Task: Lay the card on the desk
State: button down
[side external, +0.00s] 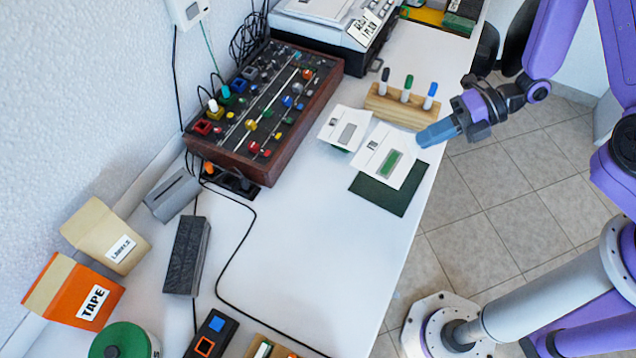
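A white card (376,166) with a small dark mark and a green rectangle lies over, or just above, a dark green mat (379,196) near the desk's right edge. A second white card (336,134) with a grey rectangle is just left of it, with a bit of green showing under its lower edge. My gripper (421,138) reaches in from the right, its blue fingertips at the upper right corner of the card with the green rectangle. Whether the fingers pinch that corner, and whether the card touches the mat, I cannot tell.
A wooden block with several upright markers (403,105) stands just behind my gripper. A wood-sided mixer panel (263,112) is to the left. Orange tape box (72,290), labels box (106,234) and black block (187,256) stand front left. The white desk (320,270) is clear at centre front.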

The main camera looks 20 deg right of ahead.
jog(key=s+a+f+n+g, duration=0.1)
jog(key=s+a+f, duration=0.1)
jog(key=s+a, duration=0.15)
jog(key=w+a+f, duration=0.2)
jog(key=w+f, duration=0.1)
jog(key=w+a+f, duration=0.3)
jog(key=w, duration=0.1)
jog(key=w+a+f, duration=0.3)
jog(key=w, duration=0.1)
jog(key=shift+f, duration=0.15)
jog(key=shift+w+a+f, duration=0.15)
jog(key=shift+f, duration=0.05)
jog(key=shift+w+f, duration=0.1)
jog(key=shift+f, duration=1.5)
jog(key=shift+f, duration=0.6)
jog(key=c, duration=1.4)
grip_release()
